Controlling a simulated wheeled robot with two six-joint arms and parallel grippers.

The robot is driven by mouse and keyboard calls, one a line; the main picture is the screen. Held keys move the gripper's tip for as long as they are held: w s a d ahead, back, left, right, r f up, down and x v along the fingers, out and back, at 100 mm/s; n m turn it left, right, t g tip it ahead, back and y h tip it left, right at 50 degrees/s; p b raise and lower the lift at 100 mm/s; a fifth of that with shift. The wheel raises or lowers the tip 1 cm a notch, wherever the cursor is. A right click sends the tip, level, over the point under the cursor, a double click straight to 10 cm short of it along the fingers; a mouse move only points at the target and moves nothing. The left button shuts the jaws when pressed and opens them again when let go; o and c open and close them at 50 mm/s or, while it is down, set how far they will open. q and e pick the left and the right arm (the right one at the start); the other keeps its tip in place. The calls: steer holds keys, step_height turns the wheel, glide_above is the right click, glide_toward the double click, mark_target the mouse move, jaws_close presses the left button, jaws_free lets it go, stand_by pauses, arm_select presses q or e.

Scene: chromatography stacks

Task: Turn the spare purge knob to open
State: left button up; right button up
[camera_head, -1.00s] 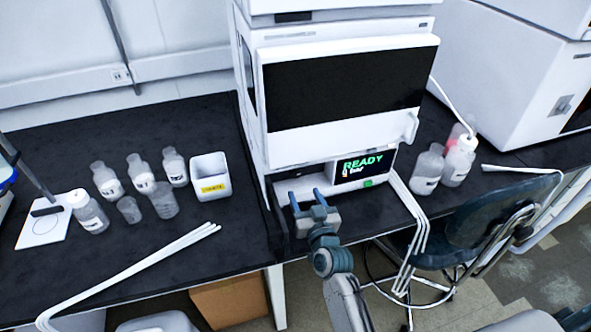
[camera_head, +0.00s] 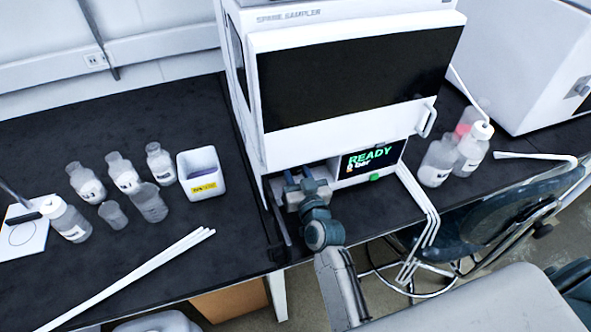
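The white sampler stack (camera_head: 290,40), labelled "SPARE SAMPLER", stands at the bench's middle. Its lower screen (camera_head: 370,160) shows "READY" in green and a line ending in "bar", with a green button (camera_head: 374,178) below. One gripper is in view, and I take it as my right gripper (camera_head: 298,174), since its arm rises from the bottom, right of centre. It is at the recess left of the screen, fingers pointing in and apart. I cannot make out the purge knob; the gripper covers that part of the front. I cannot tell whether the fingers touch anything. My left gripper is out of view.
A white box (camera_head: 207,190) with a yellow label and several bottles and beakers stand left of the stack. White tubes (camera_head: 150,265) lie on the front left bench. Other tubes (camera_head: 422,215) hang over the edge right of the gripper. Bottles (camera_head: 437,160) and a chair (camera_head: 500,220) are at right.

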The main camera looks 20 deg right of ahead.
steer(key=c, duration=0.4)
steer(key=shift+m, duration=0.8)
steer(key=o, duration=0.7)
steer(key=shift+f, duration=0.1)
steer(key=shift+o, duration=1.2)
steer(key=shift+w, duration=0.15)
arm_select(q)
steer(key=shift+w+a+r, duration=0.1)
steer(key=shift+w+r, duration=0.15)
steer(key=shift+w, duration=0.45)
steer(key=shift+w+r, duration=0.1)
